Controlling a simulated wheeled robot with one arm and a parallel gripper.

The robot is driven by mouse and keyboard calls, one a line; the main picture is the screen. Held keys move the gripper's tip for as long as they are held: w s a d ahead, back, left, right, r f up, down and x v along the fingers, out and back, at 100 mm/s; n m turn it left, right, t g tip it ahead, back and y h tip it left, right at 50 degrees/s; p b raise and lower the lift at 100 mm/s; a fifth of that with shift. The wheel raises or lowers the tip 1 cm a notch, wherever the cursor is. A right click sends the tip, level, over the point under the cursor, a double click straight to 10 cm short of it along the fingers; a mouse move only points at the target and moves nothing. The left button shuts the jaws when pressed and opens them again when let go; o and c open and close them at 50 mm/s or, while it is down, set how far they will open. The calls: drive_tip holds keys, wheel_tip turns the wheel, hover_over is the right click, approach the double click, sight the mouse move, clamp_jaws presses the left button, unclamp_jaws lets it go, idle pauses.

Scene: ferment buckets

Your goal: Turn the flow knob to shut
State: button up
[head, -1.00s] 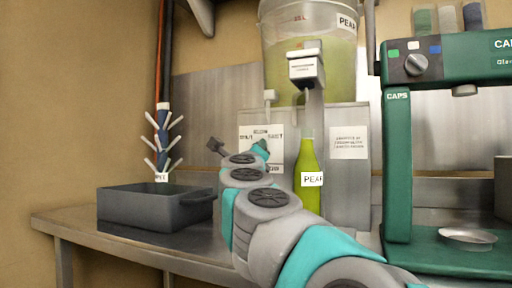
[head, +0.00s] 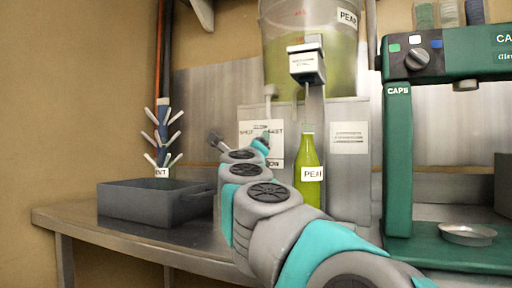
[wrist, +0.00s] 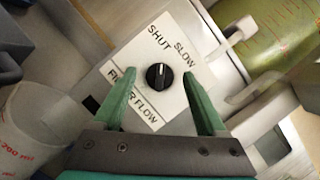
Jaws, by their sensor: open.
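The black flow knob (wrist: 159,76) sits on a white label plate (wrist: 150,113) in the wrist view. Its white pointer mark points up in the picture, between the printed words SHUT and SLOW. My gripper (wrist: 160,78) is open, its green fingers on the left and right of the knob, with gaps showing on both sides. I cannot tell how deep the fingers reach. The left finger covers part of the lower lettering, which ends in FLOW. In the head view the label plate (head: 275,153) is partly behind my arm, and the knob cannot be made out.
A dark grey bin (head: 150,205) and a bottle tree (head: 162,140) are on the left. A green capping machine (head: 398,160) stands right. In the wrist view a translucent measuring container (wrist: 35,130) is at left.

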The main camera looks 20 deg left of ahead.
drive_tip(key=v, duration=0.7)
drive_tip(key=shift+s+b, duration=0.2)
drive_tip(key=shift+b, duration=0.25)
drive_tip(key=shift+f, duration=0.1)
